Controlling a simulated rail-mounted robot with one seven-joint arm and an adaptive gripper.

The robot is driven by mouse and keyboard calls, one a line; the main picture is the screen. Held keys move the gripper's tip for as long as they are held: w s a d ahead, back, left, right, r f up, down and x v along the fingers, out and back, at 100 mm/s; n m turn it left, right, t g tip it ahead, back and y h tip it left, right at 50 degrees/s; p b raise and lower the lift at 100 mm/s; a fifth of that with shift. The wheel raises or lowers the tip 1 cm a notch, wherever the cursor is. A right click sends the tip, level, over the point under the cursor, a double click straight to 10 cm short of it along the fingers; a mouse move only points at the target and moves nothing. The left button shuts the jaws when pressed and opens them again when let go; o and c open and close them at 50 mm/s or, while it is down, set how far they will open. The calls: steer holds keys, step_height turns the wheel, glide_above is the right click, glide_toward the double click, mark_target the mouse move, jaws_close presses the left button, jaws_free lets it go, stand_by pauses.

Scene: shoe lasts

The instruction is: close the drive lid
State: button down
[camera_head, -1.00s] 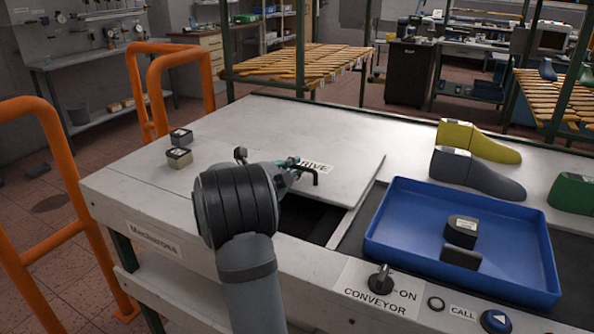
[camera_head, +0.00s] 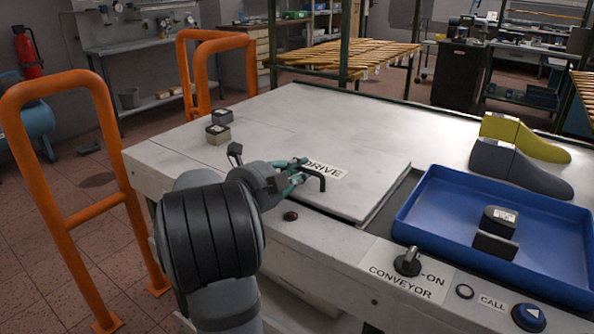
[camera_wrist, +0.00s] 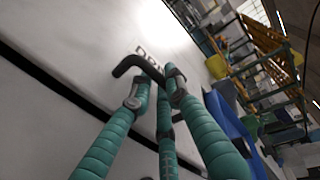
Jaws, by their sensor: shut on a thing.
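The drive lid (camera_head: 268,139) is a pale flat panel marked DRIVE, lying level with the white bench top, its front edge near the bench's front rail. A black bent handle (camera_head: 318,176) stands on it near the label. My gripper (camera_head: 303,173) is shut on the handle. In the wrist view the teal fingers of my gripper (camera_wrist: 157,85) close around the black handle (camera_wrist: 140,64), with the lid surface (camera_wrist: 90,42) behind. A narrow dark gap runs along the lid's edge there. My arm hides the lid's near left part.
A blue tray (camera_head: 412,222) with dark blocks lies right of the lid. Yellow (camera_head: 525,138) and grey (camera_head: 517,168) shoe lasts stand behind it. Two small blocks (camera_head: 218,133) sit at the left. A conveyor knob (camera_head: 408,261) is on the front panel. Orange rails (camera_head: 62,190) stand left.

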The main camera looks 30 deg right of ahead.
steer(key=c, duration=2.1)
jaws_free()
steer(key=shift+a, duration=0.15)
steer(key=shift+o, duration=1.2)
steer(key=shift+s+a, duration=0.15)
steer(key=shift+o, duration=0.5)
steer(key=v, duration=1.2)
steer(key=x, duration=1.2)
steer(key=shift+w+d, duration=0.25)
steer(key=shift+d, duration=0.3)
